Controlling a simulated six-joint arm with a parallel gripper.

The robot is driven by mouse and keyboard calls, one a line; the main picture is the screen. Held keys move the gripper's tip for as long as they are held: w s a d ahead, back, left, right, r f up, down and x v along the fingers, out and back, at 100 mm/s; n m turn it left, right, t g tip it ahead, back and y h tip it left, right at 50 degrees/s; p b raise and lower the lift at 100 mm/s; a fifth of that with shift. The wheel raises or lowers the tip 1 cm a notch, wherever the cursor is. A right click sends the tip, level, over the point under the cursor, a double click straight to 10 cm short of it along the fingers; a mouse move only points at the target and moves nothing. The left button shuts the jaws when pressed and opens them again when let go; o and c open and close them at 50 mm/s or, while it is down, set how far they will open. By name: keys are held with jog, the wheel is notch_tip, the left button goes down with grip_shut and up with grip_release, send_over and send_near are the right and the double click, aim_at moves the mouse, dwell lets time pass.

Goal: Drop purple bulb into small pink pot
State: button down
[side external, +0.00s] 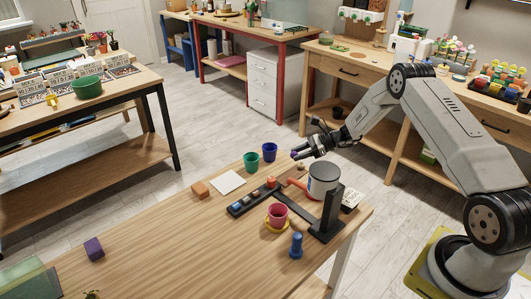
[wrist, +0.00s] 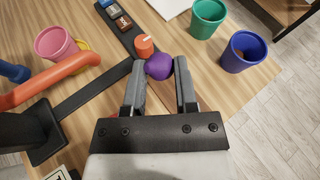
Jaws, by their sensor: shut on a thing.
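The purple bulb (wrist: 158,67) is round and sits between the fingertips of my gripper (wrist: 160,76) in the wrist view. My gripper is shut on it. In the side view my gripper (side external: 298,154) is held above the back right of the table, and the bulb (side external: 294,154) is a small purple spot at its tips. The small pink pot (side external: 278,212) stands on a yellow saucer (side external: 268,226) near the dark rack. In the wrist view the pink pot (wrist: 52,42) is at the upper left, away from the gripper.
A green pot (side external: 269,151) and a blue pot (side external: 251,162) stand at the table's back edge. A blue peg-like thing (side external: 296,245) is in front.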

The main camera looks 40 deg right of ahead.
jog(key=shift+r, duration=0.1)
notch_tip(320, 180, up, 24)
jog(key=s+a+f+n+g+h, duration=0.45)
jog(key=s+a+n+g, duration=0.25)
jog(key=n+g, duration=0.4)
jog(key=s+a+f+n+g+h, duration=0.45)
jog(key=s+a+n+g, duration=0.25)
jog(key=n+g, duration=0.4)
jog(key=w+a+r+n+t+h, duration=0.2)
jog(key=r+n+t+h, duration=0.3)
jog(key=n+t+h, duration=0.5)
jog(key=w+a+r+n+t+h, duration=0.2)
jog(key=w+r+n+t+h, duration=0.25)
jog(key=n, duration=0.85)
notch_tip(320, 180, down, 18)
jog(key=s+t, duration=0.1)
jog(key=shift+s+f+t+h, duration=0.2)
jog(key=shift+s+t+h, duration=0.15)
jog(key=shift+h, duration=0.1)
jog(key=shift+f, duration=0.15)
